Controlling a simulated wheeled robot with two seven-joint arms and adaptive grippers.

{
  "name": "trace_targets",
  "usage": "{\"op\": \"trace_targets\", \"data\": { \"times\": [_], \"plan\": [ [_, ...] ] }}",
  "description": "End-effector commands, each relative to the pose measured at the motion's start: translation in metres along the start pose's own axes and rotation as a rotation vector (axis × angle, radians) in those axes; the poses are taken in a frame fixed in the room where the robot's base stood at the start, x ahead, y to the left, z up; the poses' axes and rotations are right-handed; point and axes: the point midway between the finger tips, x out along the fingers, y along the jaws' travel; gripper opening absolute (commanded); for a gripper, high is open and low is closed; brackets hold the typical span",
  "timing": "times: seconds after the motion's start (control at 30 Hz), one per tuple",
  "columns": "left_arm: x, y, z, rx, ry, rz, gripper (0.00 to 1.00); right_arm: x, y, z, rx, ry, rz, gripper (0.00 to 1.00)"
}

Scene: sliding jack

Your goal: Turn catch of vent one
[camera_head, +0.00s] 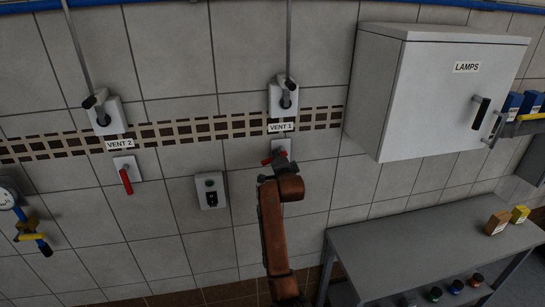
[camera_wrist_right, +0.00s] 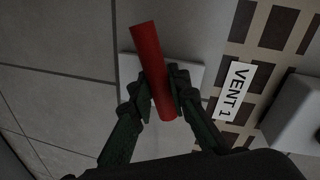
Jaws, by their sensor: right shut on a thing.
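The red catch of vent one (camera_head: 267,161) is below the VENT 1 label on a pale wall plate and is mostly hidden by my right gripper in the head view. In the right wrist view the catch (camera_wrist_right: 147,48) is a red bar between the two dark fingers. My right gripper (camera_wrist_right: 162,97) is shut on it, with its free end sticking out past the fingertips. In the head view my right gripper (camera_head: 279,160) reaches up to the plate from below, and the catch points left. My left gripper is not in view.
The vent two catch (camera_head: 126,181) hangs down on its plate to the left. A grey switch box (camera_head: 211,192) is on the wall at lower left of my right gripper. A LAMPS cabinet (camera_head: 430,95) juts out at right, above a grey bench (camera_head: 410,254).

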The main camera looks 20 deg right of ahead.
Motion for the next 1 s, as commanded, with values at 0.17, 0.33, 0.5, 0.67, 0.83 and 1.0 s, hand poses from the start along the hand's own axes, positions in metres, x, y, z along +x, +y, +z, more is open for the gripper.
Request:
{"op": "trace_targets", "data": {
  "times": [0.17, 0.33, 0.5, 0.67, 0.83, 1.0],
  "plan": [
    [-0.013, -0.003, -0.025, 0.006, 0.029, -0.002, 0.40, -0.001, -0.005, -0.002, 0.103, -0.018, 0.001, 0.00],
    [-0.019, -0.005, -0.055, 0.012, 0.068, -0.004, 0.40, -0.001, -0.006, -0.002, 0.162, -0.030, 0.000, 0.00],
    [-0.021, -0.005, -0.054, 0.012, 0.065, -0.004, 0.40, -0.001, -0.006, -0.001, 0.190, -0.036, 0.000, 0.00],
    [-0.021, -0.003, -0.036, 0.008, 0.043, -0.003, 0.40, -0.001, -0.006, 0.000, 0.199, -0.038, 0.000, 0.00],
    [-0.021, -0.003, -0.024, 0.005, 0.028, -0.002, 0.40, -0.001, -0.006, 0.000, 0.199, -0.039, 0.000, 0.00],
    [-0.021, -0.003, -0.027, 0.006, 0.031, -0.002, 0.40, -0.001, -0.006, 0.000, 0.199, -0.039, -0.001, 0.20]
  ]
}}
